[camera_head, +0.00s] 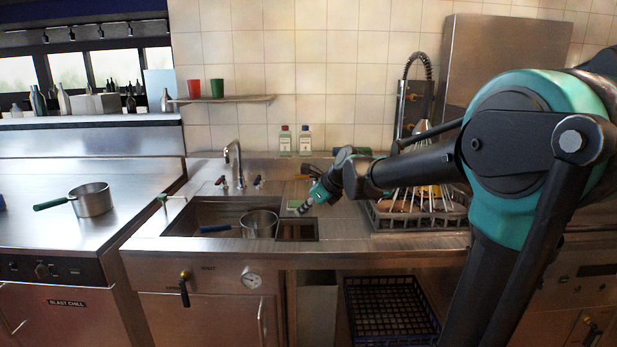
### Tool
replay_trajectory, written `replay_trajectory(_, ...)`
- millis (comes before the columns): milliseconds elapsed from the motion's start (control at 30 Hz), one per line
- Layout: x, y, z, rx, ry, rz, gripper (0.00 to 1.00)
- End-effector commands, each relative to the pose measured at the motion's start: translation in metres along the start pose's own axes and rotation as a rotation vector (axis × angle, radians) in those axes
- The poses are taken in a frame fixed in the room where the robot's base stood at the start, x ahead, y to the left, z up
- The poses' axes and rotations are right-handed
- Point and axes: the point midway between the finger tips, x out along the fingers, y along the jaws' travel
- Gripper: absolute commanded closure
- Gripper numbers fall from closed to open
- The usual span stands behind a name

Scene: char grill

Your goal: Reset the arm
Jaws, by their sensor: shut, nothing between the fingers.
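My arm reaches in from the right side of the head view, bent at a large teal joint, with its forearm pointing left over the counter. My gripper (303,208) is at the arm's left end, tilted down to the left. It is small in the picture, shut and empty, above the counter near the small square opening right of the sink. It holds nothing.
A pot (259,222) stands in the sink (185,222). Another pot (92,199) is on the left steel top. A dish rack (405,220) lies behind my forearm. A faucet (236,160) and two bottles (285,141) (305,141) stand at the back.

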Motion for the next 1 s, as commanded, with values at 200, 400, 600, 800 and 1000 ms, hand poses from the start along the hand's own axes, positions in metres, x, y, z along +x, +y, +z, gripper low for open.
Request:
replay_trajectory(200,-0.004,0.008,-0.033,-0.194,0.046,-0.013,1.0)
replay_trajectory(400,-0.011,0.02,-0.082,-0.474,0.119,-0.015,1.0)
replay_trajectory(600,-0.022,0.045,-0.159,-0.922,0.243,0.025,1.0)
replay_trajectory(800,-0.037,0.075,-0.239,-1.392,0.37,0.136,1.0)
replay_trajectory(1000,-0.053,0.108,-0.31,-1.808,0.464,0.308,1.0)
